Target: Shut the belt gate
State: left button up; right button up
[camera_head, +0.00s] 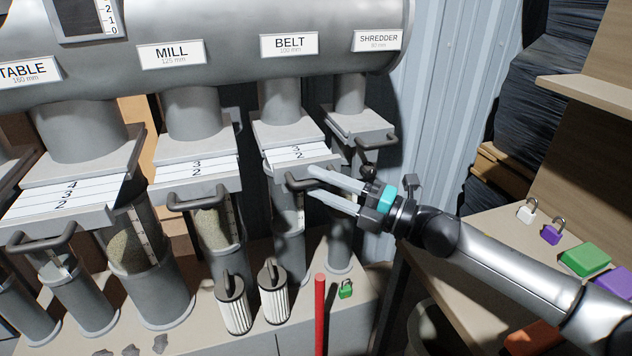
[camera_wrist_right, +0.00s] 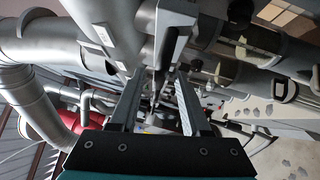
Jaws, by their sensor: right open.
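The belt gate (camera_head: 303,157) is a grey sliding plate under the pipe labelled BELT. It is pulled out toward me, and its white scale shows the figures 3 and 2. Its dark handle (camera_head: 294,185) sits at the front edge. My right gripper (camera_head: 310,182) comes in from the right. Its two pale fingers are open and apart, with their tips at the handle, one above and one below it in the picture. I cannot tell whether they touch it. The open fingers also show in the right wrist view (camera_wrist_right: 155,82). My left gripper is not in view.
The mill gate (camera_head: 196,170) and table gate (camera_head: 62,196) are also pulled out. The shredder gate (camera_head: 357,123) shows no white scale. Two pleated filters (camera_head: 274,291), a red post (camera_head: 320,315) and a green padlock (camera_head: 346,289) stand below. A bench with padlocks is at right.

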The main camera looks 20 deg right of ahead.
jog(key=shift+w+a+r, duration=0.1)
jog(key=shift+w+a, duration=0.4)
jog(key=shift+a, duration=0.05)
grip_shut()
dwell(1.2)
